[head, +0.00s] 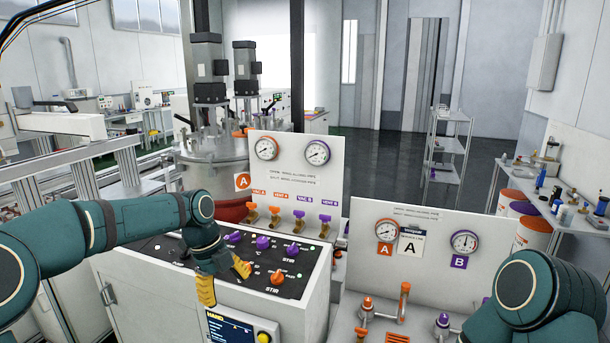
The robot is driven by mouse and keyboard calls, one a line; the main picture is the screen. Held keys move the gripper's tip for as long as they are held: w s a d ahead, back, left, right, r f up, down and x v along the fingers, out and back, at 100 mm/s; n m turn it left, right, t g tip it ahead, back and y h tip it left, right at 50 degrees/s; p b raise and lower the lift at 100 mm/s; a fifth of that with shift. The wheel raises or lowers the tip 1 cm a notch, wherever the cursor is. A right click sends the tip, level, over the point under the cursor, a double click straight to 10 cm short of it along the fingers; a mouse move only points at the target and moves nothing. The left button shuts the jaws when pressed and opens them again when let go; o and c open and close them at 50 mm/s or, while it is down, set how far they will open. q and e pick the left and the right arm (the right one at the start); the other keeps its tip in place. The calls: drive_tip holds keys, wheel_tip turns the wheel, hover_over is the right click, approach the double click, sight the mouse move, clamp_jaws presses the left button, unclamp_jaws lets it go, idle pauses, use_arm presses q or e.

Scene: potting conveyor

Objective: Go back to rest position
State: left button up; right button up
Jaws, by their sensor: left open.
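My left arm comes in from the left, and its gripper (226,283) with yellow fingers hangs over the front edge of the control box (150,290). The fingers are spread apart with nothing visible between them. The gripper hides part of the black knob panel (308,262), close to the orange STIR knob (279,278). I cannot tell whether it touches the panel. My right arm shows at the lower right as a dark teal link; its gripper is outside the picture.
A gauge panel with valves (290,180) stands behind the control box. A second gauge panel (425,250) stands to the right, with taps below it. A steel tank (213,165) is behind. A wire shelf (447,150) and a cluttered bench (565,190) stand further right. The floor between is clear.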

use_arm(q)
drive_tip(key=s+d+f+n+h+b, duration=0.1)
drive_tip(key=d+f+n, duration=0.25)
drive_tip(key=f, duration=0.55)
drive_tip(key=s+d+f+n+h+b, duration=0.1)
drive_tip(key=d+f+n, duration=0.3)
drive_tip(key=f, duration=0.5)
drive_tip(key=s+f+n+t+y+b, duration=0.1)
drive_tip(key=s+f+n+t+b, duration=0.1)
drive_tip(key=s+f+n, duration=1.7)
drive_tip(key=shift+s+a+n+b, duration=0.25)
drive_tip(key=shift+n+b, duration=0.3)
drive_tip(key=shift+n, duration=0.2)
use_arm(e)
wheel_tip(320, 180, down, 6)
drive_tip(key=shift+w+a+f, duration=0.15)
drive_tip(key=shift+w+f, duration=0.05)
drive_tip(key=shift+w, duration=0.25)
